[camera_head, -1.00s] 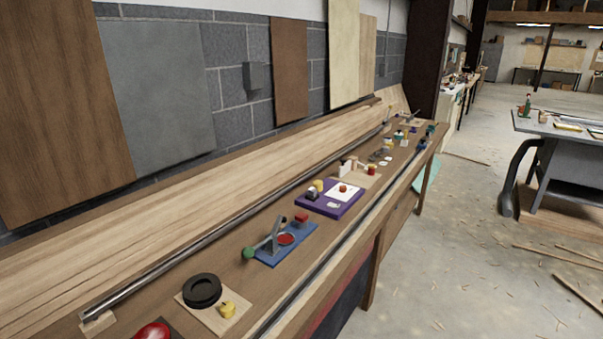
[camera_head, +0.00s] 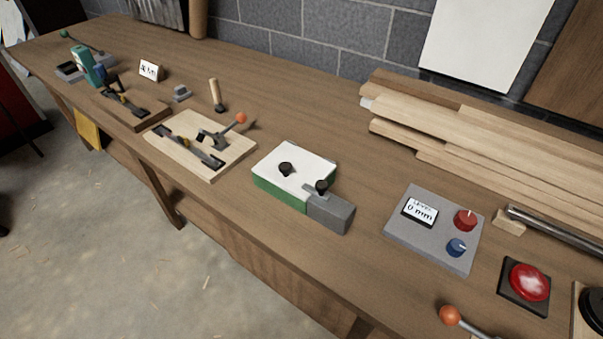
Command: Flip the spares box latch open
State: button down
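A small green box with a white lid (camera_head: 290,168) sits on the workbench near the middle of the head view; it looks like the spares box, though I see no label. A black knob (camera_head: 286,169) stands on its lid. At its right end is a grey block (camera_head: 331,213), with a grey latch-like piece and a second black knob (camera_head: 322,186) where block and lid meet. I cannot tell the latch's exact position. My gripper does not show in the view.
The wooden workbench (camera_head: 235,225) runs across the view. Right of the box are a grey control panel (camera_head: 436,246) and a red button (camera_head: 528,282). Left is a wooden board with an orange-knobbed lever (camera_head: 240,118). Stacked planks (camera_head: 450,130) lie behind. Bare concrete floor (camera_head: 75,220) is in front.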

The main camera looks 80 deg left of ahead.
aim_at(322, 187)
jog(key=u, duration=1.8)
jog(key=k+j, duration=0.4)
